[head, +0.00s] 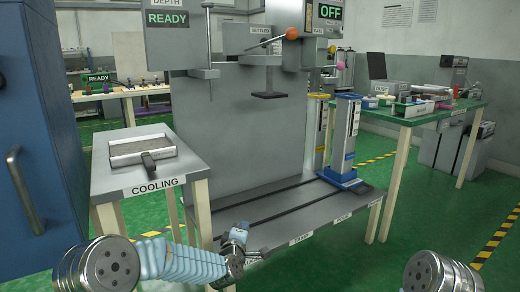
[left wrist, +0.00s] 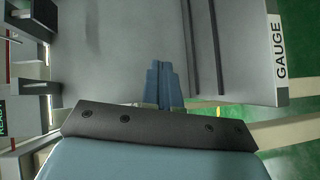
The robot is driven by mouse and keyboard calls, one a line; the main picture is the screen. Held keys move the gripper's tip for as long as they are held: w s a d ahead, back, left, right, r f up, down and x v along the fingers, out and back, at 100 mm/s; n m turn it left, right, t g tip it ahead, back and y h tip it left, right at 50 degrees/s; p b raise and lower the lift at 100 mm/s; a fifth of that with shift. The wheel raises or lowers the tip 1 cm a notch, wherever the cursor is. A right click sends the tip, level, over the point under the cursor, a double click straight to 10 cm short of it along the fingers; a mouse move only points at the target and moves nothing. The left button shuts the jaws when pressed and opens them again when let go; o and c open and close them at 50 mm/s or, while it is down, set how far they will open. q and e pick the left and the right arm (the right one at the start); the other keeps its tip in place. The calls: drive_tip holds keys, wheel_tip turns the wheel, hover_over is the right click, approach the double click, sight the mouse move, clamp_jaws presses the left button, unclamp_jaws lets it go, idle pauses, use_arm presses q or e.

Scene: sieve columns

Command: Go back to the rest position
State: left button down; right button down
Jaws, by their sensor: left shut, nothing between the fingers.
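My left gripper (head: 237,240) is low in front of the machine's base shelf (head: 272,210), near its left front corner. In the left wrist view its two blue fingers (left wrist: 163,84) are together with nothing between them, over a grey surface with dark rails (left wrist: 217,45). A yellow column (head: 320,135) and a blue column (head: 345,140) stand upright on the right part of the shelf, apart from the gripper. A round joint of my right arm (head: 440,273) shows at the bottom right; the right gripper is out of the picture.
A side table marked COOLING (head: 112,186) holds a shallow tray (head: 142,149) with a dark handle. The machine's grey panel (head: 240,140) rises behind the shelf. A blue cabinet (head: 40,110) stands at the left. A green-topped table (head: 415,118) is at the right, with open floor before it.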

use_arm(q)
drive_tip(key=s+a+f+m+g+h+p, duration=0.15)
drive_tip(key=s+f+m+g, duration=0.3)
drive_tip(key=s+f, duration=0.6)
drive_tip(key=s+a+f+m+g+p, duration=0.1)
drive_tip(key=s+a+f+m+g, duration=0.3)
drive_tip(key=s+f, duration=0.7)
drive_tip(key=s+f+m+g, duration=0.2)
drive_tip(key=s+f+g, duration=0.1)
drive_tip(key=s, duration=0.7)
drive_tip(key=s+f+m+g+p, duration=0.1)
drive_tip(key=s+f+g, duration=0.2)
drive_tip(key=s, duration=0.7)
drive_tip(key=shift+a+f+m+g, duration=0.15)
drive_tip(key=shift+a+m+g, duration=0.2)
drive_tip(key=shift+a+g, duration=0.15)
